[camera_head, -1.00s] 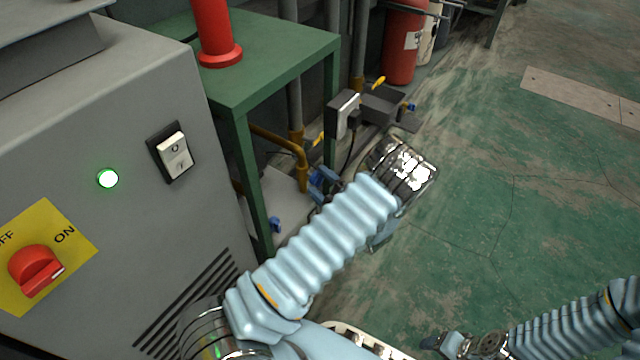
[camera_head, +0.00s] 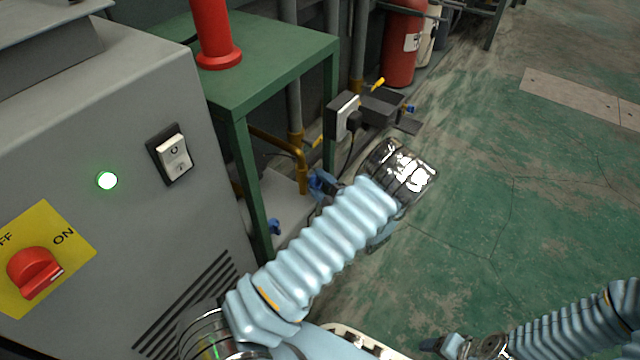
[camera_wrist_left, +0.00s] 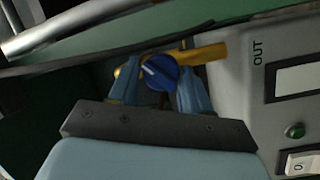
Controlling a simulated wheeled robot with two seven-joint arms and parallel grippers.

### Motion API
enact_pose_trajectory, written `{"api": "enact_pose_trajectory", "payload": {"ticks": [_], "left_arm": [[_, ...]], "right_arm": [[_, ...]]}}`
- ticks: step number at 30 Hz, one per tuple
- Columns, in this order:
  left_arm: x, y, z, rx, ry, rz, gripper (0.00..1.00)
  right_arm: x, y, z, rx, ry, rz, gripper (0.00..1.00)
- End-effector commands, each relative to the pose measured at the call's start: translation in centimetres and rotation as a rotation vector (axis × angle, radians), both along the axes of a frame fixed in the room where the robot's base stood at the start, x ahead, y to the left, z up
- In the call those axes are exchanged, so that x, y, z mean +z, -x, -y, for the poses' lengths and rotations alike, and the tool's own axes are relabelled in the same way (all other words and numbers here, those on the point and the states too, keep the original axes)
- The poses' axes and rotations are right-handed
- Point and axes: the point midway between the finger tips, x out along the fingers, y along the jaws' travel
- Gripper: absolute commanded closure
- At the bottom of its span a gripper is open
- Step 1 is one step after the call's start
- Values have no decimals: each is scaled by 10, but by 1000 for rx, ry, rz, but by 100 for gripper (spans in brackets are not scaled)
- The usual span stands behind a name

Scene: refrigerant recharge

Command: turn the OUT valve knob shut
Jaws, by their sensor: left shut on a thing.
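The blue OUT valve knob (camera_wrist_left: 160,73) sits on a yellow pipe, with the OUT label (camera_wrist_left: 258,52) to its right in the left wrist view. My left gripper (camera_wrist_left: 157,84) has one blue finger on each side of the knob and is shut on it. A pale pointer mark shows on the knob's face. In the head view my left gripper (camera_head: 322,187) is low beside the green stand's leg, partly hidden by my own arm. My right arm shows at the lower right; its end (camera_head: 445,344) is cut by the frame edge, so its jaws are unclear.
A green stand (camera_head: 270,55) with a red post rises over the valve area. A grey cabinet (camera_head: 120,110) with a red switch (camera_head: 35,272) stands at the left. Another blue knob (camera_head: 274,227) is near the stand's leg. Open floor lies right.

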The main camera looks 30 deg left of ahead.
Motion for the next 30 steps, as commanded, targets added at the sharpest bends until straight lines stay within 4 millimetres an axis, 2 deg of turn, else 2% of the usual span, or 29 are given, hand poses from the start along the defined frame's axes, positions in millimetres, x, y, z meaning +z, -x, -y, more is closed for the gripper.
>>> {"api": "enact_pose_trajectory", "payload": {"ticks": [8, 21, 30], "left_arm": [[-4, 2, -2, 4, 11, 166, 82], [-8, 1, -2, 6, 45, 572, 82], [-10, 0, -2, 7, 63, 783, 82]], "right_arm": [[-2, 0, 0, 0, 0, 0, 36], [-11, 0, 0, -1, 0, 2, 36], [-18, -1, 0, -2, 1, 3, 36]]}}
